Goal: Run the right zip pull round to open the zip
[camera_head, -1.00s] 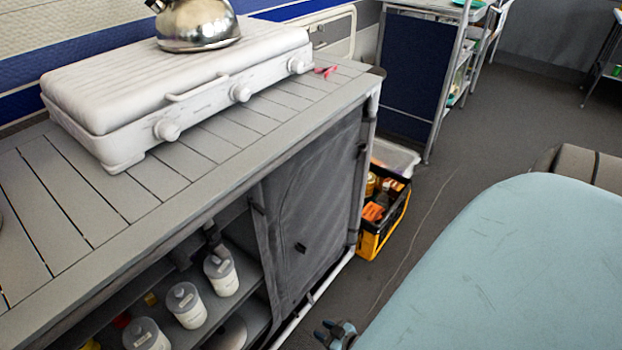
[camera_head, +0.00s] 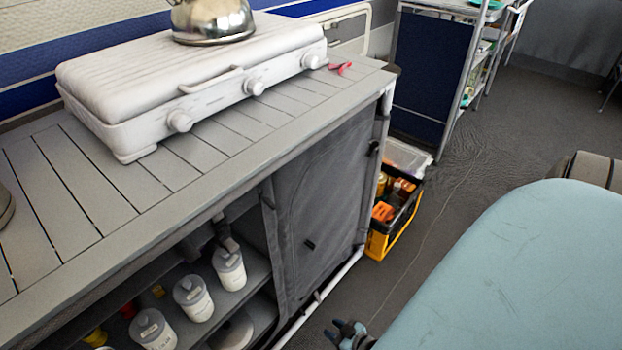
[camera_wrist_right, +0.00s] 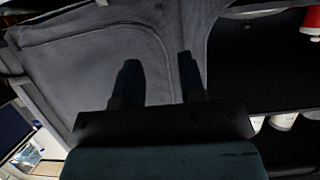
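The cabinet's right front is a closed grey fabric panel (camera_head: 318,205), also filling the upper left of the right wrist view (camera_wrist_right: 85,60). A curved seam (camera_wrist_right: 75,40) shows in the wrist view. My right gripper (camera_head: 350,333) is low in front of the cabinet, apart from the tab. In the wrist view its fingers (camera_wrist_right: 158,78) are apart, with nothing seen between them. My left gripper is out of view.
The left compartment is open, with white jars (camera_head: 193,298) on its shelf. A stove (camera_head: 190,85) and kettle (camera_head: 212,18) stand on the cabinet top. A yellow-black crate (camera_head: 395,215) stands beside the cabinet's right end. A pale blue surface (camera_head: 500,270) fills the lower right.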

